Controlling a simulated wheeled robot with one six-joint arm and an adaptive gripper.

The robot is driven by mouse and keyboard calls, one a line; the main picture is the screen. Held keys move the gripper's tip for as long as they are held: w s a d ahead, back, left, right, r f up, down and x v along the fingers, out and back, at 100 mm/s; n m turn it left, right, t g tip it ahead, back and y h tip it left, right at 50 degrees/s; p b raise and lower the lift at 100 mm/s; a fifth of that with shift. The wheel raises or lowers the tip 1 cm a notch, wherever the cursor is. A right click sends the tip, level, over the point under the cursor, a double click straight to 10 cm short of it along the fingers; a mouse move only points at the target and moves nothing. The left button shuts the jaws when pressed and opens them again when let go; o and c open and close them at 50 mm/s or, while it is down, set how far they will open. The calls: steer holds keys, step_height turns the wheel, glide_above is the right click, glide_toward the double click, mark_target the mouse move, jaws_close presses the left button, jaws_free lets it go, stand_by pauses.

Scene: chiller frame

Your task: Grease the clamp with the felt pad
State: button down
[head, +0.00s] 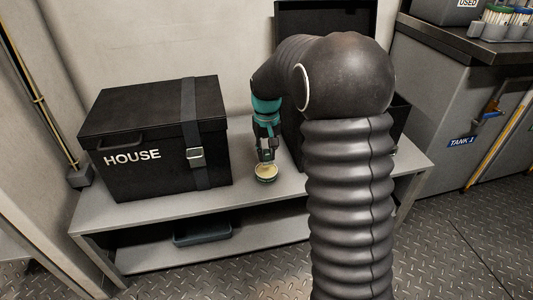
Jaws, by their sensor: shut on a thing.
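My gripper (267,155) points down over the bench, just left of the open black case. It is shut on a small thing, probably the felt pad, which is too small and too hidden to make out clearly. A small round tin (266,178) with a dark green rim and pale cream contents is right under the fingertips. I cannot tell whether the held thing touches the contents. I cannot make out the clamp in this view.
A closed black case marked HOUSE (152,140), with a buckled strap, stands left on the grey bench (205,203). An open black case (325,20) stands behind my arm. A dark tray (203,232) is on the lower shelf. The TANK 1 cabinet (450,120) is at right.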

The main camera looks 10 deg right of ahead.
mark_target(266, 151)
steer(key=shift+r+p, duration=1.35)
steer(key=shift+r, duration=0.6)
